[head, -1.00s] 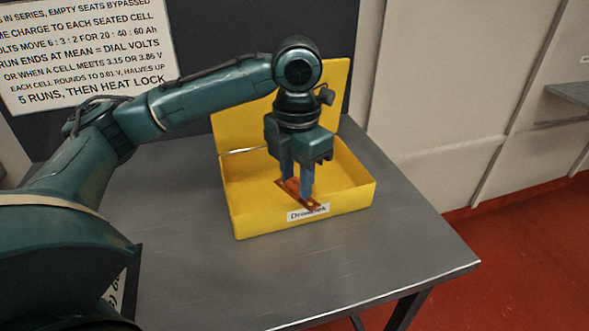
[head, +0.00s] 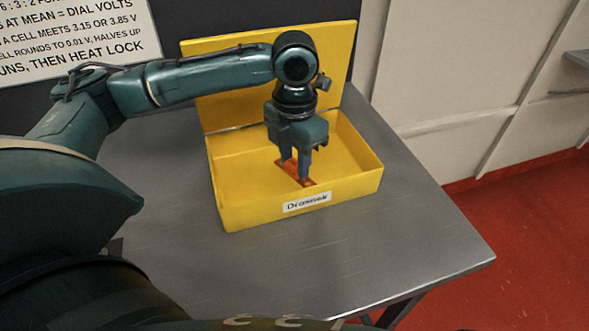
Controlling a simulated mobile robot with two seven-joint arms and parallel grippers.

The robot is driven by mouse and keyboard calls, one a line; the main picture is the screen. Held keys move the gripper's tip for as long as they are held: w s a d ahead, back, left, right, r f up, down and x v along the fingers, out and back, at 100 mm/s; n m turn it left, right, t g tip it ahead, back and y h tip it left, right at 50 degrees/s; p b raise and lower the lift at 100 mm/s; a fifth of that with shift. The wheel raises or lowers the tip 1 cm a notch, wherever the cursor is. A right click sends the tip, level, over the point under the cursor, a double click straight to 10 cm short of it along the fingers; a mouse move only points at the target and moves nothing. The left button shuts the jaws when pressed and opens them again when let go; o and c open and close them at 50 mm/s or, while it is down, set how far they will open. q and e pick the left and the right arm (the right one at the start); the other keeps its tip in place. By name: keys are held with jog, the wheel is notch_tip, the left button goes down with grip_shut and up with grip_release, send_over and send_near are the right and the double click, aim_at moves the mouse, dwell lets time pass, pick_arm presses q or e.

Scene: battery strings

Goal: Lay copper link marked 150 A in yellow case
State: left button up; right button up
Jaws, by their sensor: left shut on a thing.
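The yellow case (head: 240,212) stands open on the grey table, its lid raised at the back and a label on its front wall. My left gripper (head: 294,176) points down inside the case, near the front wall. It is shut on a flat copper link (head: 308,183), which lies slanted between the fingers. The link is low in the case; I cannot tell whether it touches the floor of the case. No marking on the link is readable. My right gripper does not show.
The grey metal table (head: 400,250) is bare to the right and in front of the case. A printed sign (head: 80,35) hangs on the dark panel at the back left. Red floor (head: 540,220) lies beyond the table's right edge.

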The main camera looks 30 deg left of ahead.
aim_at(295, 163)
pick_arm(q)
jog(key=shift+f, duration=1.55)
jog(key=shift+f, duration=0.1)
jog(key=o, duration=1)
notch_tip(295, 163, up, 12)
jog(key=p, duration=0.1)
